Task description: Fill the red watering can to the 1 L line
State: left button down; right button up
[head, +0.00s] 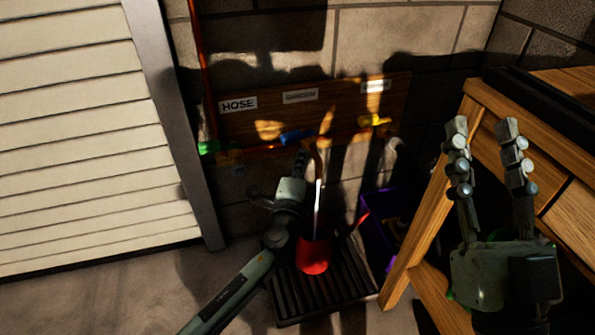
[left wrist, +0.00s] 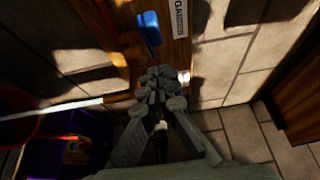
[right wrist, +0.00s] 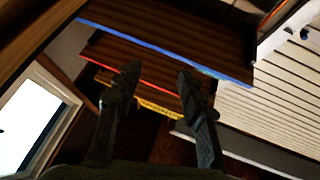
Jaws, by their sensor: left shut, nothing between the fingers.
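The red watering can (head: 313,258) stands upright on a black slatted tray (head: 290,306) under the taps. A thin white streak (head: 318,208), apparently running water, drops into its top; the streak also shows in the left wrist view (left wrist: 60,110), beside the can's red rim (left wrist: 22,140). The water level and the 1 L line cannot be seen. My left gripper (head: 303,158) is shut and empty, just below and beside the blue tap handle (head: 291,137). In the left wrist view the handle (left wrist: 150,28) lies beyond the fingertips. My right gripper (head: 487,135) is open and empty, at the right.
A wooden board (head: 335,112) carries a HOSE label (head: 238,104) and other labels. A green handle (head: 208,147) and a yellow handle (head: 374,120) sit along the pipe. A purple crate (head: 376,240) stands right of the can, beside a wooden bench (head: 430,205).

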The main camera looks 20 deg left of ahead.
pick_arm(q)
jog(key=w+a, duration=0.3)
jog(key=shift+w+a, duration=0.2)
jog(key=shift+w, duration=0.1)
pick_arm(e)
jog(key=shift+w+a+f+g, duration=0.15)
jog(key=shift+w+f+g, duration=0.05)
jog(key=shift+f+g, duration=0.25)
